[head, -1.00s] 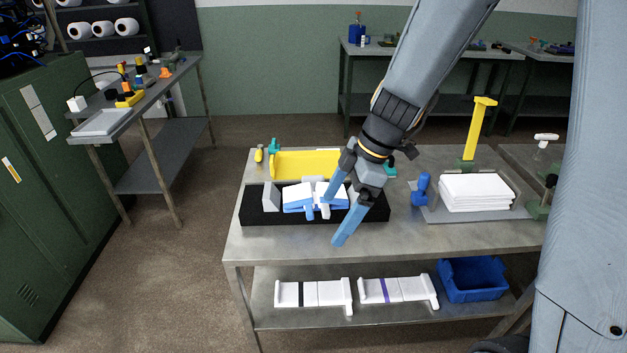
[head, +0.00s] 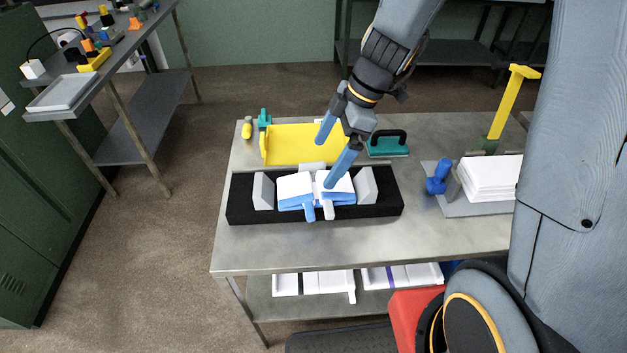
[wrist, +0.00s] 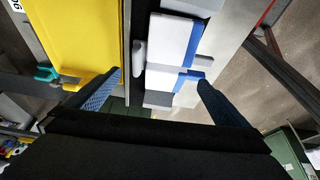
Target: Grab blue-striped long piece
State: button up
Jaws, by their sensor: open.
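A white piece with a blue stripe and a blue stub (head: 297,189) and a similar one beside it (head: 340,192) rest in a black holder (head: 240,200) between grey wedges. The blue stripe also shows in the wrist view (wrist: 193,45). My gripper (head: 327,160) is open, fingers apart and pointing down above the holder, over the back of the pieces. In the wrist view my gripper (wrist: 160,78) has nothing between its fingertips; the pieces show beyond them. On the lower shelf lie white long pieces, one with a black stripe (head: 300,284) and one with a blue-violet stripe (head: 393,276).
A yellow tray (head: 290,150) stands behind the holder. The table front (head: 330,250) is clear.

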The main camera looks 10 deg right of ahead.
aim_at(311, 182)
jog(key=shift+p+x, duration=1)
jog(key=shift+x, duration=1.9)
jog(key=shift+s, duration=0.15)
jog(key=shift+c, duration=0.4)
jog(key=c, duration=0.9)
